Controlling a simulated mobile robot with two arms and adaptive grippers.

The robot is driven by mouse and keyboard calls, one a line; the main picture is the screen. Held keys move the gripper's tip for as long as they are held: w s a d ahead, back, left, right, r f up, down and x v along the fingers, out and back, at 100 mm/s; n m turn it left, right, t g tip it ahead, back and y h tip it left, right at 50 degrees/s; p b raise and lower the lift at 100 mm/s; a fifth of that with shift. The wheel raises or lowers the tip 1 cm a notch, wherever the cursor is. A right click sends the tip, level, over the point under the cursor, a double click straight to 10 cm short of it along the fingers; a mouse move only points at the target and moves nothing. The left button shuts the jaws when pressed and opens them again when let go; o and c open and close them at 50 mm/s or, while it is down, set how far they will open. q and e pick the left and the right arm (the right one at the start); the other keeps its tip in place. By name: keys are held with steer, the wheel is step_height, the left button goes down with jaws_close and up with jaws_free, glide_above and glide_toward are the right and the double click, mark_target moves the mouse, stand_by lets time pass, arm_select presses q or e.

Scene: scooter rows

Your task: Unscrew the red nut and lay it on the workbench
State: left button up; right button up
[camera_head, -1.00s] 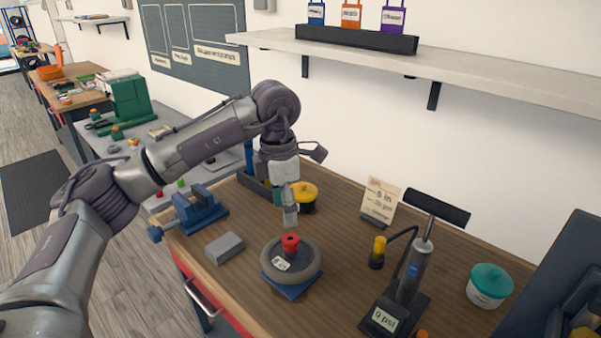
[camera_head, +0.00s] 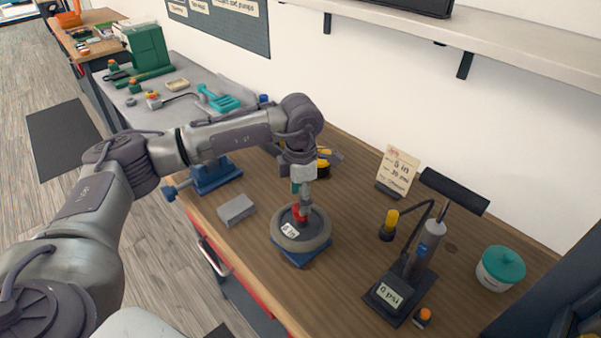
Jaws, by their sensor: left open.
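The red nut (camera_head: 300,211) sits at the centre of a small grey wheel (camera_head: 318,233), which lies flat on a blue base (camera_head: 303,259) on the wooden workbench (camera_head: 345,280). A white label shows on the wheel's near side. My left gripper (camera_head: 302,206) points down with its fingertips at the nut, partly covering it. It is open, with its fingers beside the nut; whether they touch it cannot be told. My right gripper is not in view.
A grey block (camera_head: 236,210) and a blue vise (camera_head: 215,176) are left of the wheel. Bare bench lies in front of and right of the wheel.

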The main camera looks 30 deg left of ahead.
arm_select(q)
steer(key=shift+f, duration=1.45)
steer(key=shift+s+r, duration=0.1)
steer(key=c, duration=1)
steer(key=n, duration=0.5)
steer(key=shift+n, duration=0.3)
steer(key=n+p, duration=0.1)
steer(key=n, duration=0.4)
steer(key=n+p, duration=0.1)
steer(key=n, duration=0.5)
steer(key=shift+r+n, duration=0.15)
steer(key=shift+n, duration=0.15)
steer(key=n, duration=0.3)
steer(key=shift+n+p, duration=0.35)
steer(key=shift+n, duration=0.55)
steer(key=o, duration=1.2)
steer(key=shift+w+a+f, duration=0.15)
steer(key=shift+w+f, duration=0.1)
steer(key=shift+f, duration=0.05)
steer(key=shift+c, duration=0.2)
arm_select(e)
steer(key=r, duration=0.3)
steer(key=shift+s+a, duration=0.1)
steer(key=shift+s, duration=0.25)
